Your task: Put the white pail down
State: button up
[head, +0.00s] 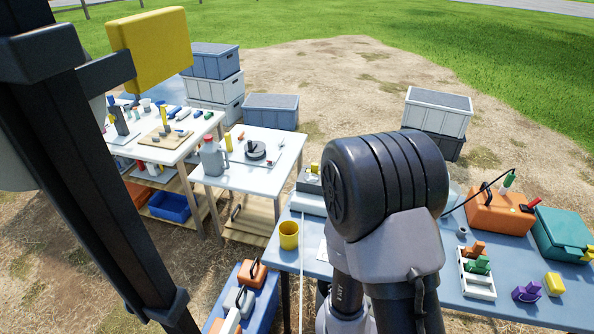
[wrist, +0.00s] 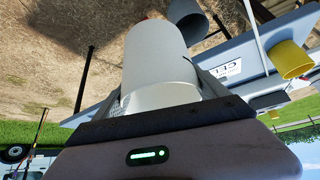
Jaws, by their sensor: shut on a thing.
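The white pail (wrist: 158,55) fills the middle of the wrist view. My gripper (wrist: 162,92) is shut on it, with one finger on each side of its wall. The pail hangs in front of the palm, and its far end points toward the bare ground. Whether it touches any surface cannot be told. In the head view my own arm covers the gripper, and I cannot make out the pail there.
A blue table (head: 460,300) bears a yellow cup (head: 289,236), an orange case (head: 497,212), a teal case (head: 562,236) and a white rack (head: 476,272). A white table (head: 225,180) stands behind left. A grey cylinder (wrist: 187,20) lies beyond the pail.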

jog(key=w+a+r+n+t+y, duration=0.1)
jog(key=w+r+n+y, duration=0.1)
jog(key=w+r+n, duration=0.45)
jog(key=w+r+n+y, duration=0.1)
jog(key=w+r+y, duration=0.15)
jog(key=r, duration=0.75)
jog(key=shift+h, duration=0.25)
notch_tip(320, 180, down, 4)
jog(key=b, duration=0.4)
jog(key=shift+w+a+f, duration=0.1)
jog(key=shift+w+f, duration=0.05)
jog(key=shift+f, duration=0.05)
